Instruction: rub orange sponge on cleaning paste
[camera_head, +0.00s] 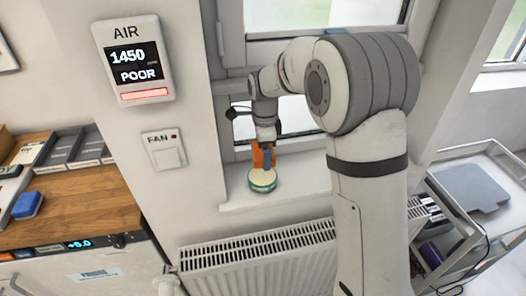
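The orange sponge (257,155) is at the end of my arm, in my gripper (264,150). One dark blue-grey finger shows at its right side, and the gripper looks shut on it. The cleaning paste (262,178) is a round, low tin with a green side and a pale top, standing on the white window sill. The sponge is right above the back part of the tin, its lower edge at or very near the pale surface. I cannot tell for sure whether they touch.
A radiator (258,262) is below the sill (300,185). A wooden counter (70,200) at left bears a blue block (27,204) and grey trays. A metal cart (470,180) stands at right. A window handle (221,38) and frame are behind my arm.

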